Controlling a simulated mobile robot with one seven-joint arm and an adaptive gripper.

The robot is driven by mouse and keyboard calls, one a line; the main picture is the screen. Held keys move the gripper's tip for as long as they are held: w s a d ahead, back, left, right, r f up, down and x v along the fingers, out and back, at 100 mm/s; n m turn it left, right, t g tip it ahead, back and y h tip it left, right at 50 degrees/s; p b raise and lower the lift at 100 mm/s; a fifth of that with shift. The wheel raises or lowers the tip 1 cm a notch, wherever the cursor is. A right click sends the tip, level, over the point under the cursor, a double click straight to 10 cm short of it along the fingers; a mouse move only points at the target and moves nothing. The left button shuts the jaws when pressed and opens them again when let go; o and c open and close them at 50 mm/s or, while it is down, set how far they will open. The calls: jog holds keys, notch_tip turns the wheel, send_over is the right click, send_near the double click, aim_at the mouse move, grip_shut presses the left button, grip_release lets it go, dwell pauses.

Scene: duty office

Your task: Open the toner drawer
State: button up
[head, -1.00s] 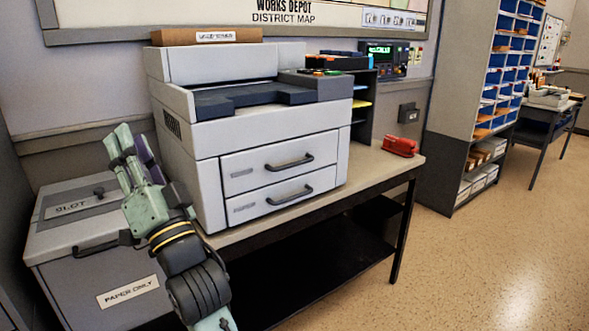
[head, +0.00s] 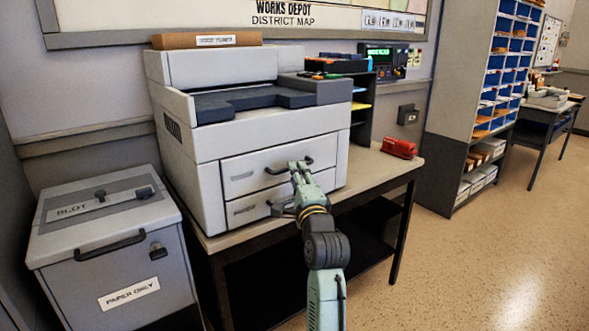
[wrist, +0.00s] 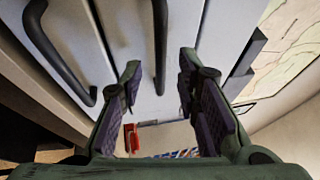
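The pale grey printer (head: 185,150) stands on a table and has two front drawers. Both look shut, and their small labels are unreadable, so I cannot tell which is the toner drawer. The upper drawer (head: 240,172) has a dark bar handle (head: 276,171); it also shows in the wrist view (wrist: 160,45). The lower drawer (head: 245,208) has a like handle, seen left in the wrist view (wrist: 55,55). My gripper (head: 298,172) is at the drawer front, partly hiding both handles. In the wrist view its fingers (wrist: 160,88) are open, one each side of the upper handle.
A grey paper-only bin (head: 85,262) stands left of the table. A red stapler-like object (head: 399,147) lies on the table's right end (head: 375,172). A dark shelf organiser (head: 362,110) stands behind the printer's right side. The floor at right is clear.

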jog(key=shift+x, duration=1.45)
jog(key=shift+a, duration=0.1)
jog(key=shift+c, duration=0.2)
grip_shut()
